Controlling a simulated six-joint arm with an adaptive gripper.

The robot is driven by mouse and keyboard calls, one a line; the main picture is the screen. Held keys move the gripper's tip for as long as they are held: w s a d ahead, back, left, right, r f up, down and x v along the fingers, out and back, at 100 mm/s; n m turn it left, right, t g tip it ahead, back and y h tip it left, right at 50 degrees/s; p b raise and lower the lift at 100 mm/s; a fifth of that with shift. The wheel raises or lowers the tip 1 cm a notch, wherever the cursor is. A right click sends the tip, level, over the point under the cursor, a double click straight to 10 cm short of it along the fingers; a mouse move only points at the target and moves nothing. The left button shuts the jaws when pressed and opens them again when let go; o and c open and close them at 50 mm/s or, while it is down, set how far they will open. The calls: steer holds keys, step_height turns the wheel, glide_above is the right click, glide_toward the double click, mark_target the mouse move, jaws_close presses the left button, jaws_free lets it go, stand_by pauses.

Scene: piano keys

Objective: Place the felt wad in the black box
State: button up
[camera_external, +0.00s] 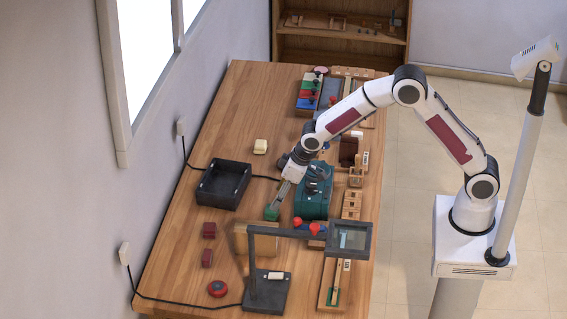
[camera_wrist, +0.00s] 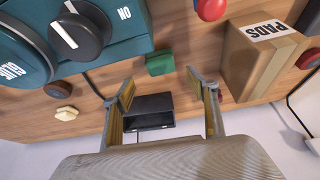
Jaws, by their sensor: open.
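A small green block (camera_external: 271,214), which appears to be the felt wad, lies on the wooden table. In the wrist view the green block (camera_wrist: 160,63) sits just beyond my fingertips, roughly midway between them. My gripper (camera_external: 278,203) is open and low over the table, right at the block in the external view; it also shows in the wrist view (camera_wrist: 160,80), with nothing held. The black box (camera_external: 207,201) is an open-topped tray to the left of my gripper. In the wrist view the black box (camera_wrist: 150,103) shows between my fingers, past the block.
A teal machine with knobs (camera_external: 313,200) stands close right of my gripper. A cardboard PADS box (camera_wrist: 258,62) stands nearby, partly behind a lamp arm (camera_external: 275,231) in the external view. A cream block (camera_external: 260,146) and dark red blocks (camera_external: 209,230) lie around the black box.

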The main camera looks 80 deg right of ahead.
steer(key=shift+f, duration=0.15)
steer(key=shift+x, duration=2.5)
steer(key=shift+a, duration=0.15)
steer(key=c, duration=0.9)
step_height(320, 180, up, 10)
